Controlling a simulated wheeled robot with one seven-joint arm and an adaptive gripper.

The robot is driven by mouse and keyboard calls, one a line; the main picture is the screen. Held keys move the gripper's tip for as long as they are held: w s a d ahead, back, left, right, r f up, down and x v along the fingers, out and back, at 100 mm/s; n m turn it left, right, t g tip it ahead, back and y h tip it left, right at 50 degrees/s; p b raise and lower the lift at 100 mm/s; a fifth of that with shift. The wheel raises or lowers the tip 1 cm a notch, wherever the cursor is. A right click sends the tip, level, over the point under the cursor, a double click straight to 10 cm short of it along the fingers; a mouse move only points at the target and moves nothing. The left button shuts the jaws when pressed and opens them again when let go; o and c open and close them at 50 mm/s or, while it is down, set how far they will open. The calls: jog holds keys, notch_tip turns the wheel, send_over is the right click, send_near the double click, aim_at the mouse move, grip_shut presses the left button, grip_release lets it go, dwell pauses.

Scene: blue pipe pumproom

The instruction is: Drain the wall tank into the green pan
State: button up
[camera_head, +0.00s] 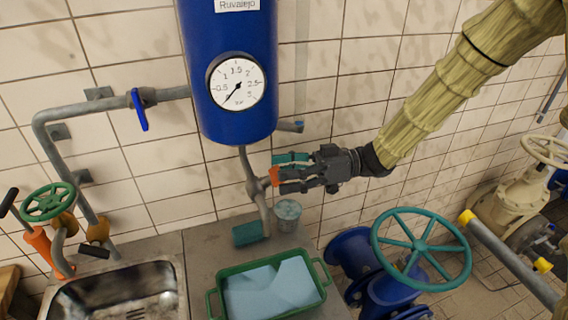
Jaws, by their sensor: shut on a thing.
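The blue wall tank (228,115) hangs on the tiled wall, with a round gauge (236,82) on its front. The gauge needle points to the lower left. A grey drain pipe (252,180) runs down from the tank's bottom and bends toward the counter. An orange handle (273,177) sits at the valve on this pipe. My gripper (281,177) comes in from the right and is shut on the orange handle; its fingers hide part of it. The green pan (216,304) stands on the counter below the pipe, with a pale blue surface inside. No stream shows at the pipe's mouth.
A metal sink (115,295) is at left, below a pipe with a blue lever (139,110). A large teal handwheel (421,247) stands right of the pan.

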jog(key=m+t+p, duration=0.1)
jog(key=m, duration=0.1)
jog(key=m+t+p, duration=0.1)
jog(key=m+p, duration=0.3)
jog(key=shift+s+r+t+h, duration=0.15)
jog(key=shift+r+t+h, duration=0.25)
jog(key=m+p, duration=0.2)
jog(key=m+t+h+p, duration=0.1)
jog(key=m+p, duration=0.1)
jog(key=shift+t, duration=0.3)
jog(key=m+h+p, duration=0.1)
jog(key=m, duration=0.2)
jog(key=shift+f+t, duration=0.15)
jog(key=shift+t, duration=0.25)
jog(key=shift+s+a+m+h+p, duration=0.15)
jog(key=shift+m+h, duration=0.3)
jog(key=shift+m, duration=0.45)
jog(key=shift+w+d+m+h+p, duration=0.15)
jog(key=shift+m+h, duration=0.3)
jog(key=shift+m, duration=0.45)
jog(key=shift+s+a, duration=0.1)
jog(key=o, duration=1)
